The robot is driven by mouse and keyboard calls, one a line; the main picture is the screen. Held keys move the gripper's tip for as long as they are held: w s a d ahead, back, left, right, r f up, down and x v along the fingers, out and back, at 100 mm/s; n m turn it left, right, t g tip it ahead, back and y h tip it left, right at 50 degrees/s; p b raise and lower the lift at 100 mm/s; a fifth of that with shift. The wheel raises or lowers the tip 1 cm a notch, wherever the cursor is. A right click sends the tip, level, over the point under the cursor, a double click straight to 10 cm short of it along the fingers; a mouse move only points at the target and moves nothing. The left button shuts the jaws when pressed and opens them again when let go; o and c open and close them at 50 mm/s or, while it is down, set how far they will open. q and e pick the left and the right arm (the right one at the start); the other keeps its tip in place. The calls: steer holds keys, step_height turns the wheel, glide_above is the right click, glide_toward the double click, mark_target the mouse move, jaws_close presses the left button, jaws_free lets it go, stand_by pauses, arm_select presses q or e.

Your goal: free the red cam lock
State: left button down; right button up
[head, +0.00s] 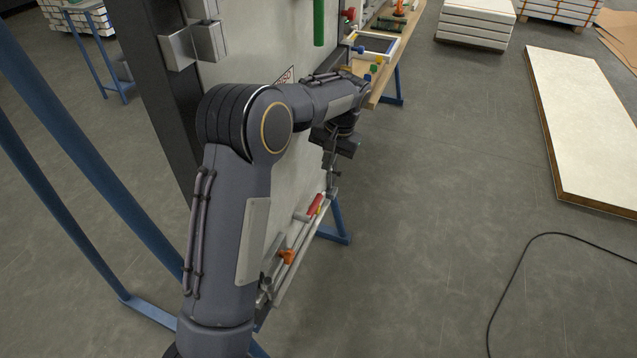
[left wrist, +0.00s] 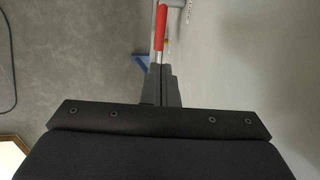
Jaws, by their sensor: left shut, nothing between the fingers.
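The red cam lock shows as a red grip (head: 315,205) low on the pale upright panel (head: 300,178), near the panel's right edge. My left gripper (head: 333,190) points down just above and to the right of the red grip. Its fingers are shut and empty. In the left wrist view the shut fingertips (left wrist: 161,68) are just short of the red grip (left wrist: 160,35) in the picture, lined up with it. I cannot tell whether they touch. A thin light rod runs along with the red grip. My right gripper is not in view.
An orange handle (head: 287,256) sits lower left on the same panel. A green bar (head: 319,22) is at its top. A wooden bench (head: 383,82) with small parts stands behind the panel.

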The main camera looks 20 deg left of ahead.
mark_target(316, 202)
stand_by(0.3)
arm_select(q)
steer(key=a+f, duration=0.1)
steer(key=f, duration=0.3)
steer(key=a+f, duration=0.1)
steer(key=f, duration=0.4)
steer(key=f+b, duration=0.1)
steer(key=f, duration=0.3)
steer(key=shift+a+f, duration=0.4)
steer(key=shift+s, duration=0.1)
